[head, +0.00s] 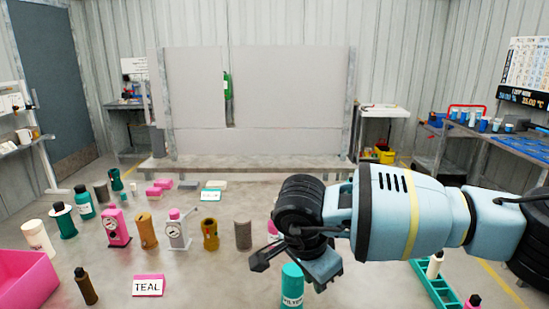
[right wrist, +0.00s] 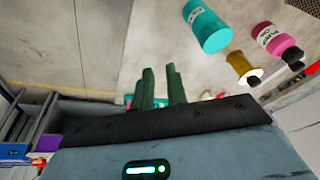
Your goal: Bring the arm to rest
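My right arm comes in from the right of the head view. Its gripper (head: 290,272) hangs above the table with its two fingers spread apart. In the right wrist view the two dark green fingers (right wrist: 161,88) stand apart with nothing visible held between them. A teal cylinder with a white label (head: 292,283) stands just below the gripper in the head view; I see no contact. A teal labelled cylinder (right wrist: 207,26) and a pink bottle (right wrist: 277,42) show to the right of the fingers in the wrist view. My left arm and gripper are not in view.
Several pump parts and bottles stand at left and centre, among them a pink pump (head: 117,228), a grey one (head: 178,230) and a brown bottle (head: 85,287).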

